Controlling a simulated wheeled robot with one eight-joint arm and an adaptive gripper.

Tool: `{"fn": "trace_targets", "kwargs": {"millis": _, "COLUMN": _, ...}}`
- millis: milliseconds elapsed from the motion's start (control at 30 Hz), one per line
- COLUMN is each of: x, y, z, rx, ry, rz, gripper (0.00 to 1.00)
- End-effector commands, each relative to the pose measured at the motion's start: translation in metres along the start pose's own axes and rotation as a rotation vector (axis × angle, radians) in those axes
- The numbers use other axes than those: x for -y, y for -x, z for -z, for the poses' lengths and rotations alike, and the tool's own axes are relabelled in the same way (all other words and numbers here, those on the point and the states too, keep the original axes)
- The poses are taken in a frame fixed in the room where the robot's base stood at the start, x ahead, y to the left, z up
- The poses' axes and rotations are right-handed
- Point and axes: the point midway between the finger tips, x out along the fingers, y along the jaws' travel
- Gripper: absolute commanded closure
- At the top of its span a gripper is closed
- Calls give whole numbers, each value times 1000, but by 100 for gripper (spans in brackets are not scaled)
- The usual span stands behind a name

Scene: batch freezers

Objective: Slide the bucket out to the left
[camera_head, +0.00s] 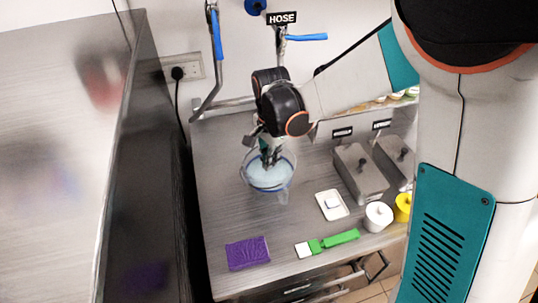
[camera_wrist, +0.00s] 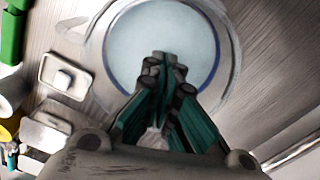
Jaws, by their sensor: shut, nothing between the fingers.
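A clear, round bucket (camera_head: 268,185) with pale blue contents stands on the steel counter in the head view. It also shows in the wrist view (camera_wrist: 205,88), seen from above. A short handle or spout sticks out from it. My gripper (camera_head: 268,158) points down at the bucket. In the wrist view its fingertips (camera_wrist: 164,62) are together, with nothing between them, over the bucket's opening. I cannot tell whether the fingertips touch the contents.
On the counter (camera_head: 225,215) lie a purple sponge (camera_head: 247,253), a green-handled brush (camera_head: 333,241), a white dish (camera_head: 332,204), a white pot (camera_head: 378,216) and a yellow pot (camera_head: 403,207). Lidded steel bins (camera_head: 360,172) stand at right. A dark gap separates the counter from a steel machine (camera_head: 65,150).

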Motion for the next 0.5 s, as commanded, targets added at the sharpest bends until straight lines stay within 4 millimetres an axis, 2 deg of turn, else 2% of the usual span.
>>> {"fn": "trace_targets", "kwargs": {"millis": 33, "x": 0, "y": -13, "z": 0, "rx": 0, "ry": 0, "rz": 0, "gripper": 100}}
{"fn": "trace_targets", "kwargs": {"millis": 267, "x": 0, "y": -58, "z": 0, "rx": 0, "ry": 0, "rz": 0, "gripper": 100}}
{"fn": "trace_targets", "kwargs": {"millis": 500, "x": 0, "y": -57, "z": -31, "rx": 0, "ry": 3, "rz": 0, "gripper": 100}}
